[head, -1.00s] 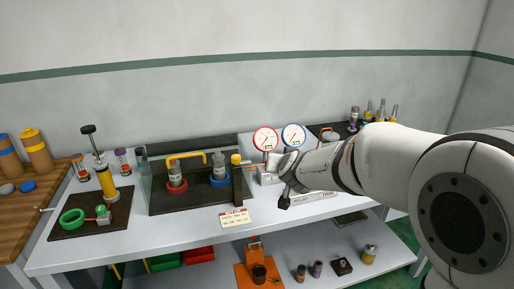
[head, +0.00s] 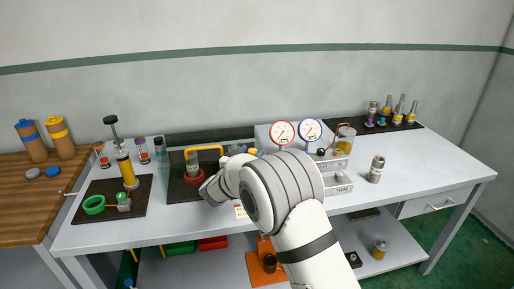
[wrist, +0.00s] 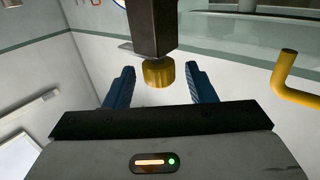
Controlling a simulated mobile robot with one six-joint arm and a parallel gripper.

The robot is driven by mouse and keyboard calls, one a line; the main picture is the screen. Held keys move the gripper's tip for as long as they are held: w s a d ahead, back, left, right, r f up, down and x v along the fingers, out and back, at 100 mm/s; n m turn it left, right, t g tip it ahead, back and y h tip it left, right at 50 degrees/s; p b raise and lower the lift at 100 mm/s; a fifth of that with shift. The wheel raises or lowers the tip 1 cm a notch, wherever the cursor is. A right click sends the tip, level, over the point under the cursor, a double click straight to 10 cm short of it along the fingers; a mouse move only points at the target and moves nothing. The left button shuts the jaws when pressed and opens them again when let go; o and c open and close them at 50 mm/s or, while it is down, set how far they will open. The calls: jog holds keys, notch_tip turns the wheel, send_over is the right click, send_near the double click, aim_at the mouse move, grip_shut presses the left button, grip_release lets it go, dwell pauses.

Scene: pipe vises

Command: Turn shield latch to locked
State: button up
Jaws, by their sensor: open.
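A yellow knob (wrist: 158,73) on the end of a dark post (wrist: 151,25) appears to be the shield latch. In the wrist view my gripper (wrist: 160,70) is open, with one blue finger on each side of the knob and visible gaps on both sides. Whether the fingertips are level with the knob in depth is hard to tell.
A vise with a red ring (head: 193,176) holds a grey pipe to the left of my arm. A pump with a green ring (head: 94,204) is at the left. The bench top (head: 410,165) is largely clear at the right.

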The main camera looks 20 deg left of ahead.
aim_at(254, 149)
jog(key=shift+w+d+p, duration=0.2)
jog(key=shift+w+p, duration=0.1)
jog(key=shift+w, duration=1.55)
